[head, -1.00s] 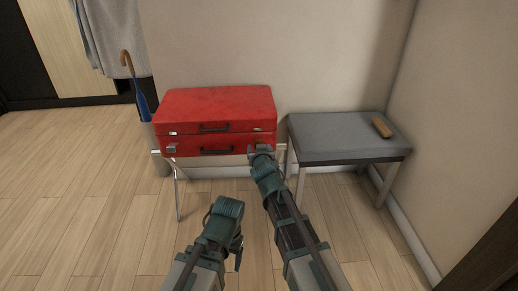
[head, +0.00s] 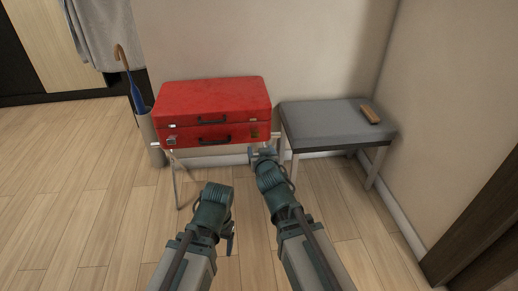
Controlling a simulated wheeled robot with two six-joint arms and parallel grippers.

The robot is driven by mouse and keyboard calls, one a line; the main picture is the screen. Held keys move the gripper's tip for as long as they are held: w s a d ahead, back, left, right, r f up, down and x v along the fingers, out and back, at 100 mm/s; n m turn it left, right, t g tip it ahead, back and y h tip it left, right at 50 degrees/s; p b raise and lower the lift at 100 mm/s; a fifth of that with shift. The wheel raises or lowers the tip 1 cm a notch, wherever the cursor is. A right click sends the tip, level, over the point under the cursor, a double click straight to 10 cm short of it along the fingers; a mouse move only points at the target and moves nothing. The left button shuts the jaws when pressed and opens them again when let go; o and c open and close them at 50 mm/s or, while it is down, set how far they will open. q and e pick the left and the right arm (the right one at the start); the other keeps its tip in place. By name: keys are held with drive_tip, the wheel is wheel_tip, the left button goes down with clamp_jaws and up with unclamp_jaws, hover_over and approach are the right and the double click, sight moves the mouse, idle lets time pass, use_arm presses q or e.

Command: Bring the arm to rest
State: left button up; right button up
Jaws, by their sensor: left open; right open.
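My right arm reaches up from the bottom of the head view. Its gripper (head: 262,153) is open and empty, in front of the gap between the red suitcase and the grey bench. My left gripper (head: 229,238) is open, small in view and partly hidden by its wrist, and hangs low over the floor in front of the suitcase. Nothing shows in either gripper.
A closed red suitcase (head: 211,101) lies on a folding metal rack (head: 175,181). To its right stands a grey bench (head: 325,116) with a small brown brush-like object (head: 371,114). A blue umbrella (head: 138,98) stands in a bin (head: 151,137). Floor at left is clear.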

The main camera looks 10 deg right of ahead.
drive_tip(key=shift+f, duration=0.1)
drive_tip(key=s+a+f+n+g+h, duration=0.1)
drive_tip(key=s+a+f+g, duration=0.1)
drive_tip(key=s+f+g, duration=0.75)
drive_tip(key=s+a+f+n+g, duration=0.1)
drive_tip(key=s+f+n+g, duration=0.15)
drive_tip(key=s, duration=0.55)
drive_tip(key=s+a+f+n+g, duration=0.1)
drive_tip(key=s+f+g, duration=0.15)
drive_tip(key=s, duration=0.45)
use_arm(q)
wheel_tip(320, 180, up, 38)
drive_tip(key=p, duration=3.8)
use_arm(e)
wheel_tip(320, 180, up, 38)
drive_tip(key=shift+d+m, duration=0.15)
drive_tip(key=shift+m, duration=0.2)
use_arm(q)
drive_tip(key=shift+f, duration=0.1)
use_arm(e)
drive_tip(key=shift+w, duration=0.1)
